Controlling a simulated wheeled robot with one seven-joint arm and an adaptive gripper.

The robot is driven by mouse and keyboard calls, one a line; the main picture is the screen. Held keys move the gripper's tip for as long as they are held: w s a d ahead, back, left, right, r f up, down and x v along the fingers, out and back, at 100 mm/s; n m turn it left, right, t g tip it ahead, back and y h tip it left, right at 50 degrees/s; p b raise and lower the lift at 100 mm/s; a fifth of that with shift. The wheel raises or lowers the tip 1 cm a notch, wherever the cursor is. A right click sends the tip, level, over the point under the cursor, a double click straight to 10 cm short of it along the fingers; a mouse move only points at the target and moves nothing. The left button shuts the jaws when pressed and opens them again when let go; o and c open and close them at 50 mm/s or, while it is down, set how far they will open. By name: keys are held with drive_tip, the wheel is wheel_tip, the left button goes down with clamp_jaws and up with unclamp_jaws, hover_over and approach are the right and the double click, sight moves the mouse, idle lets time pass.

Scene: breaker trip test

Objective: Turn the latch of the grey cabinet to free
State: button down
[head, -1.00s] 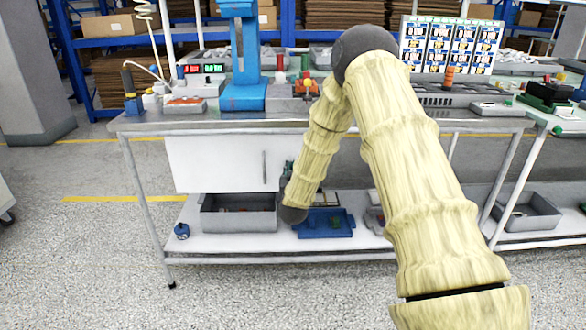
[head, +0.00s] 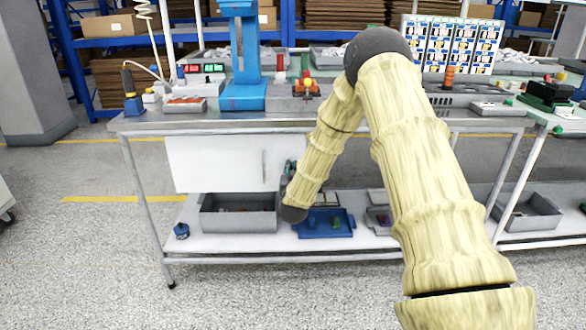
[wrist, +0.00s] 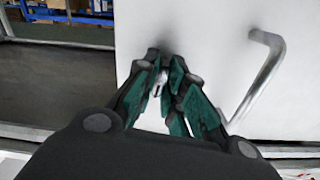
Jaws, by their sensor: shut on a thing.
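The grey cabinet (head: 215,164) is a pale box under the workbench top. Its door fills the right of the wrist view (wrist: 222,35) as a plain light panel. A bent metal bar handle (wrist: 268,80) stands on the door, right of my gripper; it shows upright in the head view (head: 264,166). My gripper (wrist: 165,62) is at the door, left of the handle, with its green fingers close together. A small pale metal piece, seemingly the latch (wrist: 158,83), shows between them. The fingers hide most of it, so its angle is unclear.
Below the cabinet, the lower shelf holds a grey bin (head: 238,221) and a blue tray (head: 322,229). A blue press stand (head: 244,95) and several small devices stand on the bench top. The floor in front is clear.

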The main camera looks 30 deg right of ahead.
drive_tip(key=shift+m, duration=1)
drive_tip(key=shift+b, duration=0.3)
drive_tip(key=shift+m+b, duration=0.3)
drive_tip(key=shift+m, duration=0.7)
drive_tip(key=shift+m+b, duration=0.4)
drive_tip(key=shift+m, duration=0.6)
